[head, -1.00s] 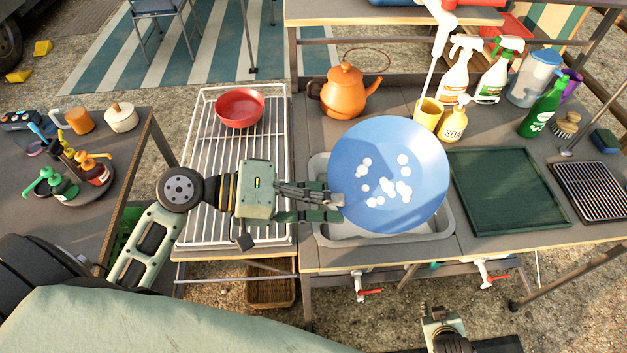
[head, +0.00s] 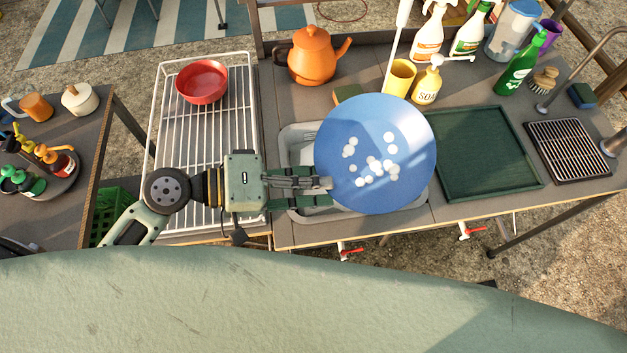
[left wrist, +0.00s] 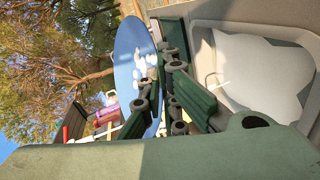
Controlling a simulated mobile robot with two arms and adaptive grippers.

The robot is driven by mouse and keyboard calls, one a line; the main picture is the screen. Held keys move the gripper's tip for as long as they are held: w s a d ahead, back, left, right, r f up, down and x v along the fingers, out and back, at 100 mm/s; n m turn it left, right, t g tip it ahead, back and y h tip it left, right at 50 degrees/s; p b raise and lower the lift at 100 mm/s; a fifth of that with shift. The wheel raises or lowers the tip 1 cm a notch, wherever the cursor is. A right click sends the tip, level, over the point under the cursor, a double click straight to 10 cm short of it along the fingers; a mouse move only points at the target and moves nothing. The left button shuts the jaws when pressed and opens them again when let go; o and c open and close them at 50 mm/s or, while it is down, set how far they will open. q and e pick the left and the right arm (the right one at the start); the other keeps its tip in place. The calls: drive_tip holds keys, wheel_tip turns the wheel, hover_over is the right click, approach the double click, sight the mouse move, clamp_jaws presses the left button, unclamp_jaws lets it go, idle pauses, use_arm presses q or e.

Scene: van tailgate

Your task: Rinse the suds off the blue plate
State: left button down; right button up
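The blue plate (head: 400,130) is held over the left sink basin (head: 298,140), its face turned up toward the head camera. My left gripper (head: 318,187) is at the plate's left edge and appears shut on the rim. In the left wrist view the plate (left wrist: 130,55) shows narrow at the fingers (left wrist: 165,105), with white suds on it. The basin (left wrist: 205,50) there has a pale white area inside. My right gripper is not in view.
A white wire rack (head: 160,120) with a red bowl (head: 203,82) stands left. A dark green tray (head: 485,150) lies right of the plate. An orange teapot (head: 312,58), yellow cup (head: 400,76) and soap bottle (head: 426,86) stand behind. A grey curved tap (head: 590,50) is far right.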

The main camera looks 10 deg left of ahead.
sight(323, 166)
use_arm(q)
drive_tip(key=w, duration=0.3)
drive_tip(key=shift+w+d+f+b, duration=0.25)
drive_tip(key=shift+w+f+b, duration=0.1)
drive_tip(key=w, duration=0.1)
drive_tip(key=w+b, duration=0.1)
drive_tip(key=w, duration=0.1)
drive_tip(key=w+f, duration=0.1)
drive_tip(key=shift+w+d+b, duration=0.3)
drive_tip(key=shift+w+d, duration=0.05)
drive_tip(key=shift+w, duration=0.05)
drive_tip(key=shift+w+d+f+b, duration=0.1)
drive_tip(key=shift+w+b, duration=0.05)
drive_tip(key=shift+w, duration=0.55)
drive_tip(key=shift+w+d+f+b, duration=0.15)
drive_tip(key=shift+w+b, duration=0.05)
drive_tip(key=shift+w, duration=0.55)
drive_tip(key=shift+w+d+f+b, duration=0.1)
drive_tip(key=shift+w+b, duration=0.05)
drive_tip(key=shift+w, duration=0.55)
drive_tip(key=shift+s+a+p, duration=0.2)
drive_tip(key=shift+s+p, duration=0.2)
drive_tip(key=shift+s, duration=0.85)
drive_tip(key=s, duration=0.5)
drive_tip(key=shift+s+a+p, duration=0.2)
drive_tip(key=shift+a+p, duration=0.2)
